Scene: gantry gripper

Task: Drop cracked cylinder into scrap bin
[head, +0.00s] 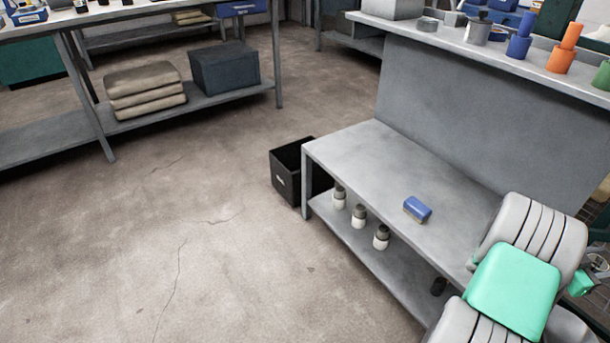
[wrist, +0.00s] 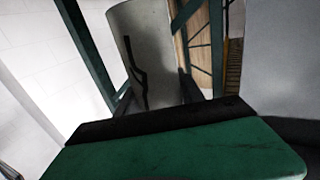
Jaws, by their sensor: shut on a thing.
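A light grey cylinder (wrist: 145,55) with a dark jagged crack down its side fills the upper middle of the wrist view. My gripper (wrist: 165,112) is shut on this cracked cylinder; one green finger with a dark pad crosses the front of it and hides its lower part. In the head view, a green part of my gripper (head: 582,282) shows at the right edge, mostly behind my arm; the cylinder cannot be made out clearly there. A black open-topped bin (head: 287,187) with a small pale label stands on the floor at the left end of the grey bench, far from my gripper.
The grey bench (head: 365,150) carries a blue block (head: 418,209). Several small grey-and-white bottles (head: 359,216) stand on its lower shelf. A raised shelf behind holds coloured cylinders, including an orange one (head: 560,60). The floor (head: 150,230) at left is clear.

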